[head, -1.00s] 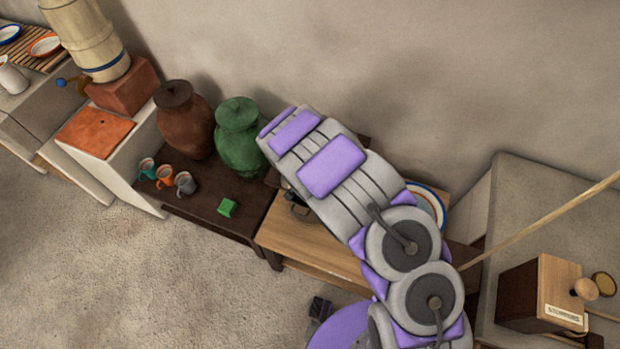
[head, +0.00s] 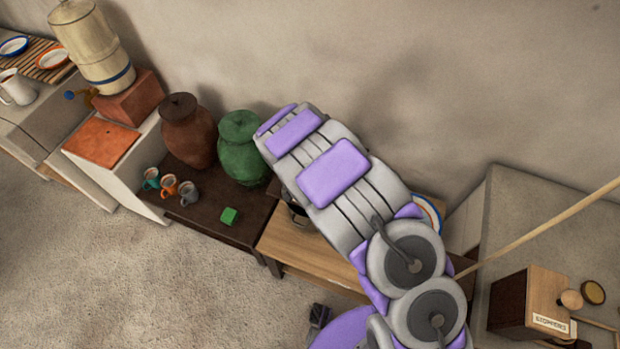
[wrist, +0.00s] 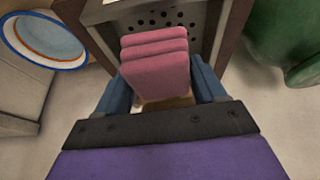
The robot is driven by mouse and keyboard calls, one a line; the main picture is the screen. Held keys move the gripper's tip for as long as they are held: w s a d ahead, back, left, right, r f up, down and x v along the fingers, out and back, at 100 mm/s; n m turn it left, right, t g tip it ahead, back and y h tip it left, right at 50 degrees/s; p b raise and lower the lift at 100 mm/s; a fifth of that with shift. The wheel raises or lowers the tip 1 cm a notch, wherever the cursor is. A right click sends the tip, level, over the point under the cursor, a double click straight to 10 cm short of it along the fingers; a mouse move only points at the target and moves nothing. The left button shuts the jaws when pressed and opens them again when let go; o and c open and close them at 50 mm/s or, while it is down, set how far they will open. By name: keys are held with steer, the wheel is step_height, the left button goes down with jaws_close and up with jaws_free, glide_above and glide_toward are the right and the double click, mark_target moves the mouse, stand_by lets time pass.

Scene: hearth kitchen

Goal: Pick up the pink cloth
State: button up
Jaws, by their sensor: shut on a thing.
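The pink cloth (wrist: 155,68), a thick folded stack, shows in the middle of the wrist view. My gripper (wrist: 163,92) has a blue finger on each side of the cloth and is shut on it. The cloth stands up beyond the fingers, and its lower part is partly hidden by the gripper. In the head view my own arm covers the spot, so neither the cloth nor the gripper can be seen there.
A blue-rimmed plate (wrist: 45,38) is left in the wrist view. A dotted grey panel (wrist: 196,40) stands behind the cloth.

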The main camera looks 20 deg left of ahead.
steer(key=s+a+b, duration=0.1)
steer(key=s+b, duration=0.1)
steer(key=s, duration=1.5)
steer(key=shift+s+a+f, duration=0.2)
steer(key=shift+s+f, duration=0.05)
steer(key=shift+s, duration=0.15)
steer(key=o, duration=0.6)
steer(key=c, duration=0.4)
steer(key=shift+w, duration=0.1)
